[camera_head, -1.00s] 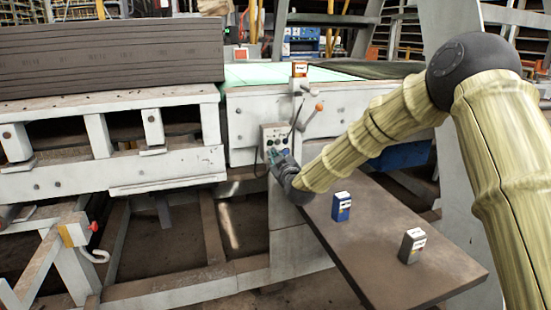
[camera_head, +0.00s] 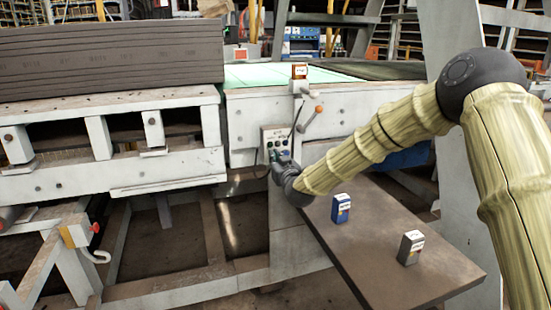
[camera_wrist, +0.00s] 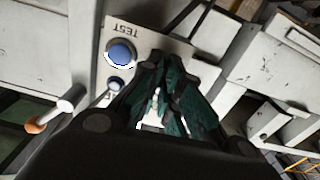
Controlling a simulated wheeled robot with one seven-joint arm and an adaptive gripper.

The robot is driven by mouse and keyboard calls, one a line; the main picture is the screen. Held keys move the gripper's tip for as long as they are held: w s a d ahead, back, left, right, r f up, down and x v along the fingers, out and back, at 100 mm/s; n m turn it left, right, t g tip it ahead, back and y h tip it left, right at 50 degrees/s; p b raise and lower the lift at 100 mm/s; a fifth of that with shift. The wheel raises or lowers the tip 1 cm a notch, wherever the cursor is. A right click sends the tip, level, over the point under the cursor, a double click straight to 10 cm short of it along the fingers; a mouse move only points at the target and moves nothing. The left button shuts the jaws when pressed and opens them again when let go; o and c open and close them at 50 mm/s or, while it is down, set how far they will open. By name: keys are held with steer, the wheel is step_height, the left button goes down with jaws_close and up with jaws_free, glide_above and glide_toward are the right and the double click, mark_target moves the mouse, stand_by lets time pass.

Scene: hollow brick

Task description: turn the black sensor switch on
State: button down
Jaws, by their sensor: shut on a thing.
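A pale control panel (camera_head: 270,133) with several round buttons is fixed to the front of the white machine. My gripper (camera_head: 277,157) is at the panel's lower part. In the wrist view, its dark green fingers (camera_wrist: 166,85) are close together against the panel, around a small pale lever-like piece (camera_wrist: 156,103). The fingers hide much of that piece and its label. A dark grey box (camera_head: 410,247) with a white label stands on the brown board, away from my gripper.
A blue box (camera_head: 341,208) stands on the brown board (camera_head: 385,275), below my arm. A lever with an orange knob (camera_head: 318,109) projects right of the panel, close to my gripper.

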steer(key=m, duration=0.6)
steer(key=shift+d+r, duration=0.1)
steer(key=shift+m, duration=0.3)
stand_by(0.3)
steer(key=c, duration=1.6)
jaws_free()
steer(key=shift+w, duration=0.1)
steer(key=shift+c, duration=0.2)
steer(key=v, duration=1.2)
